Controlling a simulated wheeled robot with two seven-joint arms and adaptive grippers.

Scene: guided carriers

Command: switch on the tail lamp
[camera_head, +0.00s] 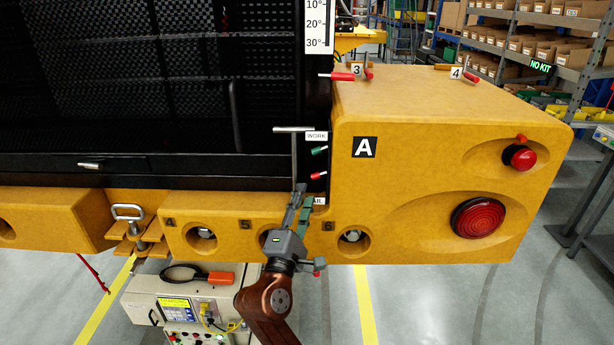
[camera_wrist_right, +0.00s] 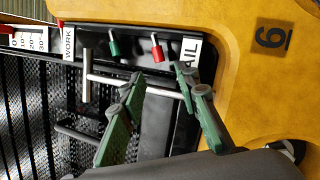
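A black panel holds a green-tipped lever (camera_head: 320,150) and, below it, a red-tipped lever (camera_head: 318,175). A WORK label (camera_head: 316,136) is above them; a partly hidden label ending in "AIL" (camera_wrist_right: 191,51) is below. In the right wrist view the green lever (camera_wrist_right: 113,45) and red lever (camera_wrist_right: 157,48) lie beyond my fingertips. My right gripper (camera_head: 303,196) is open just below the panel, its fingers (camera_wrist_right: 159,76) apart with the red lever ahead of the gap, seemingly not touching it. A round ribbed red lamp (camera_head: 478,218) on the yellow block looks dark red. My left gripper is out of view.
A metal T-shaped handle (camera_head: 294,130) stands close left of the levers; its stem (camera_wrist_right: 140,87) crosses the view between my fingers. The yellow block (camera_head: 430,120) marked A is on the right, with a smaller red dome (camera_head: 519,157). A clamp (camera_head: 135,225) sits left.

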